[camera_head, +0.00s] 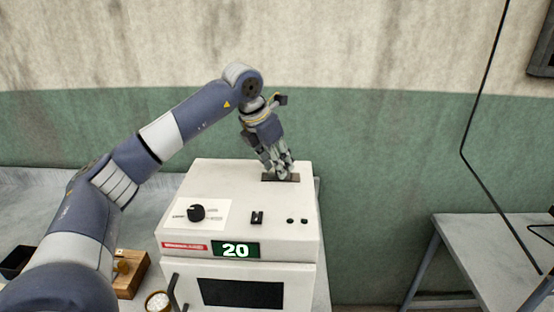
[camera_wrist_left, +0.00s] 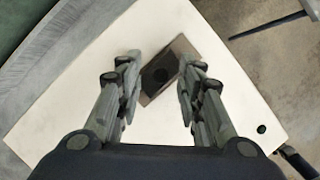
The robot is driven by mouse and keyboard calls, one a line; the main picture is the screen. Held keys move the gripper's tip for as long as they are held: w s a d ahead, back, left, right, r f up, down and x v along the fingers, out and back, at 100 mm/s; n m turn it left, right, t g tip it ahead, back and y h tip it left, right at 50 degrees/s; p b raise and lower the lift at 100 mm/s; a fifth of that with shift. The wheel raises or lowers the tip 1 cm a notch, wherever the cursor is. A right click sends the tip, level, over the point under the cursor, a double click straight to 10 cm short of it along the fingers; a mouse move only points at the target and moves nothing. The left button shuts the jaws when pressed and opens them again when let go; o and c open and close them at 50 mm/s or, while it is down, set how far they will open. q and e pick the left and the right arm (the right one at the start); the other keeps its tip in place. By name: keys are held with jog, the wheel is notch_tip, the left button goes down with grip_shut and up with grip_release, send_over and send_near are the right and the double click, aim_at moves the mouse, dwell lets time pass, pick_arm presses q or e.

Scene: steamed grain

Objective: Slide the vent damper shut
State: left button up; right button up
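The vent damper (camera_head: 293,178) is a dark plate set in the back of the white oven's top. Whether the fingertips touch the plate I cannot tell. My right gripper is in neither view.
A grey table (camera_head: 490,245) stands apart at right.

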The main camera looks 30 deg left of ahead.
pick_arm(q)
jog(key=shift+w+f, duration=0.1)
jog(key=shift+f, duration=0.1)
jog(key=shift+c, duration=0.6)
grip_shut()
jog(key=shift+w+d+r, duration=0.1)
jog(key=shift+d, duration=0.25)
jog(key=shift+w+d, duration=0.65)
jog(key=shift+d, duration=0.25)
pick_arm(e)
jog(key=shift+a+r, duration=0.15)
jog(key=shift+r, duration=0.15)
pick_arm(q)
jog(key=shift+c, duration=0.2)
grip_release()
jog(key=shift+o, duration=0.8)
jog(key=shift+w+d, duration=0.1)
jog(key=shift+d, duration=0.1)
